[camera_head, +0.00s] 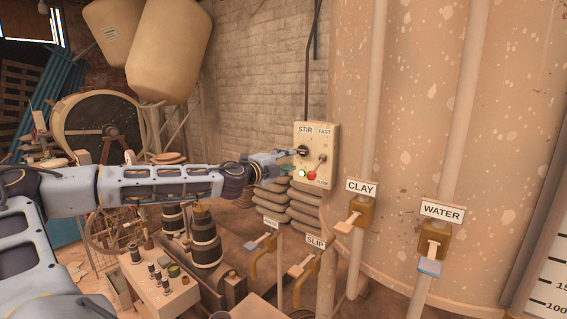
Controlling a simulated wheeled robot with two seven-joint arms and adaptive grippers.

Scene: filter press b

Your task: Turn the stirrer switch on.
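A cream control box (328,145) is mounted in front of the brick wall, with a cable running up from it. Its upper labels read STIR and FAST. A dark rotary switch (302,151) sits under the STIR label, and a small toggle lever (320,162) sits under FAST. Below are a green-lit lamp or button (302,173) and a red button (311,176). My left arm reaches in from the left, and its gripper (288,161) is at the box's left side, close to the STIR switch. Its fingers are too small to tell open from shut or whether they touch. My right gripper is not visible.
A large speckled tank stands to the right, with pipes and levers labelled CLAY (343,226) and WATER (430,266). Another lever is labelled SLIP (301,268). Stacked sacks (299,207) lie under the box.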

